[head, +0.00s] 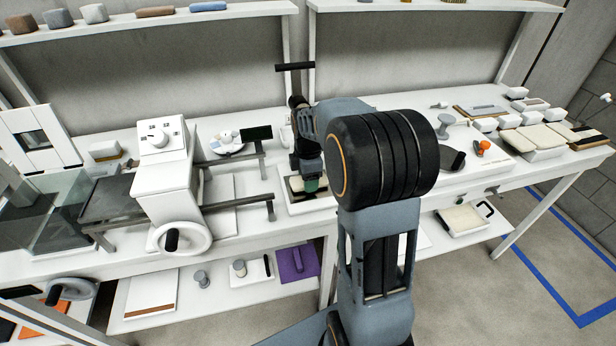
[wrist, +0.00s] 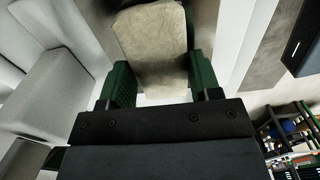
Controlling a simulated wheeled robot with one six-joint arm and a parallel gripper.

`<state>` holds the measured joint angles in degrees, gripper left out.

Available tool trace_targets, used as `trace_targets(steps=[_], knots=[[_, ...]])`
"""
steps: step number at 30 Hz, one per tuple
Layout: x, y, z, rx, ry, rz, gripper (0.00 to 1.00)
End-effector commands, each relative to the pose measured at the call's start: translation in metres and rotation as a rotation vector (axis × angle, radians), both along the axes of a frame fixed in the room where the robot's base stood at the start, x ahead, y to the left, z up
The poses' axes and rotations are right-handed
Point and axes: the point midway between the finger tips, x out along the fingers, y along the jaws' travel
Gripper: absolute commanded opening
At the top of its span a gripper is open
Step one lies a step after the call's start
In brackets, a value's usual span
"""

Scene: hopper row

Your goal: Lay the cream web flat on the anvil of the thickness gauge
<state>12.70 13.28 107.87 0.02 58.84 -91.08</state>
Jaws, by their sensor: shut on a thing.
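My gripper (wrist: 162,76) has its green fingers on either side of a cream pad-like piece, the cream web (wrist: 152,38), and is shut on it. In the head view my gripper (head: 308,184) is low over a white flat-based stand (head: 300,207) on the bench. Part of a cream surface shows beside the fingers there, mostly hidden by my arm. Whether the web touches anything below is hidden. I cannot tell for sure which device is the thickness gauge; a white base with an orange knob (head: 483,148) stands to the right of my arm.
A white machine with a handwheel (head: 180,238) and projecting grey rails (head: 238,203) stands left of my gripper. Cream pads (head: 515,140) and white blocks lie at the right end. A lower shelf holds a purple sheet (head: 298,263). A raised shelf (head: 245,10) runs behind.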

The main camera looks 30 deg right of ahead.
Motion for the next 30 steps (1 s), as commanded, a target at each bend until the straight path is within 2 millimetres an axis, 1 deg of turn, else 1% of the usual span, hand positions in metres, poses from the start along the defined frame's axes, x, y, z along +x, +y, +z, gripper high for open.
trace_targets(steps=[15, 27, 28, 30], knots=[[-0.0001, 0.0000, -0.0011, 0.000, 0.000, 0.000, 0.34], [-0.0001, 0.0000, -0.0087, 0.000, 0.001, 0.000, 0.34], [-0.0001, 0.0000, -0.0086, 0.000, 0.000, 0.000, 0.58], [-0.0001, 0.0000, -0.0080, 0.000, 0.000, 0.000, 0.65]])
